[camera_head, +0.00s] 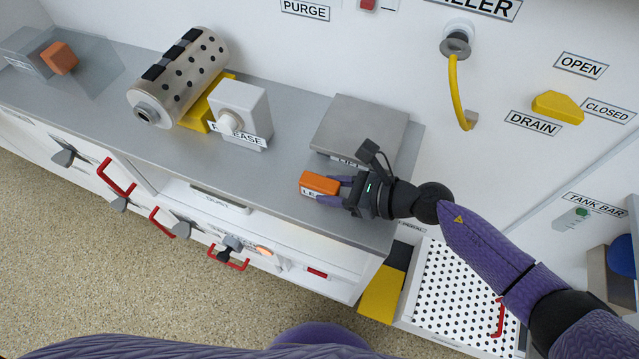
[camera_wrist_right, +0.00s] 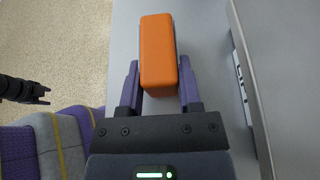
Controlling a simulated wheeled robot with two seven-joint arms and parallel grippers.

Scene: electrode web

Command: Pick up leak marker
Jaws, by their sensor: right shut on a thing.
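The leak marker is an orange block (camera_head: 319,183) with a white label on its front starting "LE", near the front edge of the grey counter (camera_head: 285,190). My right gripper (camera_head: 333,190) reaches in from the right, its purple fingers shut on the block. In the right wrist view the orange block (camera_wrist_right: 158,55) sits between the two fingers (camera_wrist_right: 158,85), its far part beyond the tips. Whether it touches the counter or is slightly raised is hard to tell. My left gripper does not show in the head view.
A grey plate (camera_head: 360,130) lies just behind my right gripper. A white box with a round knob (camera_head: 240,110) and a perforated cylinder (camera_head: 180,75) stand further left. Another orange block (camera_head: 60,58) is at the far left. Red handles (camera_head: 117,178) line the cabinet front.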

